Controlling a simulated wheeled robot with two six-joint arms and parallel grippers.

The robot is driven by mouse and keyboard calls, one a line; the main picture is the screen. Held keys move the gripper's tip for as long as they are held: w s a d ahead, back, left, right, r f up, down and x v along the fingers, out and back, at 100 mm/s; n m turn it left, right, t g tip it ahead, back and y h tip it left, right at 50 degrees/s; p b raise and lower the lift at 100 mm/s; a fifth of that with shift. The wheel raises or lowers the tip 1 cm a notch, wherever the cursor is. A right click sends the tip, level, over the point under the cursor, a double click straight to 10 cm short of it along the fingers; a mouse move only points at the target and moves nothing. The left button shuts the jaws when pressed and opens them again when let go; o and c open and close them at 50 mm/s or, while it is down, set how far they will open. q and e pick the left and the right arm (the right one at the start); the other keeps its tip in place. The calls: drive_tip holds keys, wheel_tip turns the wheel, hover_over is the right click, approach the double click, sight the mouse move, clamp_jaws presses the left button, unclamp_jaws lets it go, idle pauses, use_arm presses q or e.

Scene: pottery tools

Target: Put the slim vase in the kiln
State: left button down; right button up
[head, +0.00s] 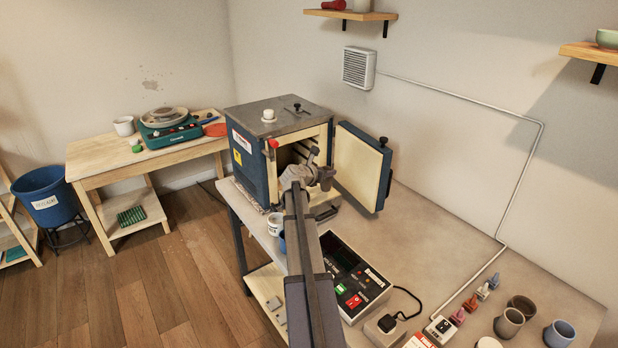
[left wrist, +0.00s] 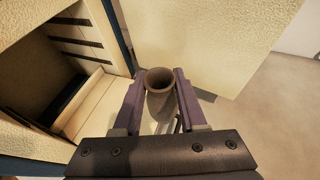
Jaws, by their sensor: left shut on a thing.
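The kiln (head: 256,160) is a blue box with a grey top at the back end of the workbench. Its door (head: 360,167) stands wide open to the right, showing a cream chamber. My left gripper (head: 311,178) is in front of the opening. In the left wrist view my left gripper (left wrist: 157,100) is shut on the slim vase (left wrist: 160,103), a brown-grey vase with its round mouth toward the camera. The kiln chamber (left wrist: 95,100) with dark slots lies left of the vase there, and the pale door (left wrist: 205,40) behind it.
A control box (head: 352,278) sits on the bench (head: 440,240) right of my arm. A white mug (head: 274,224) stands near the bench's left edge. Several cups and small coloured items fill the front right, including a blue cup (head: 559,334). The bench behind the control box is clear.

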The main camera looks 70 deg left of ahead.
use_arm(q)
drive_tip(key=s+a+f+b, duration=0.2)
drive_tip(key=a+f+b, duration=0.1)
drive_tip(key=a, duration=0.6)
drive_tip(key=shift+s+a, duration=0.25)
drive_tip(key=shift+s, duration=0.15)
wheel_tip(320, 180, down, 4)
drive_tip(key=b, duration=0.3)
drive_tip(key=shift+r+b, duration=0.25)
drive_tip(key=shift+b, duration=0.05)
drive_tip(key=shift+a+f+b, duration=0.25)
drive_tip(key=shift+f+b, duration=0.1)
drive_tip(key=shift+r, duration=0.1)
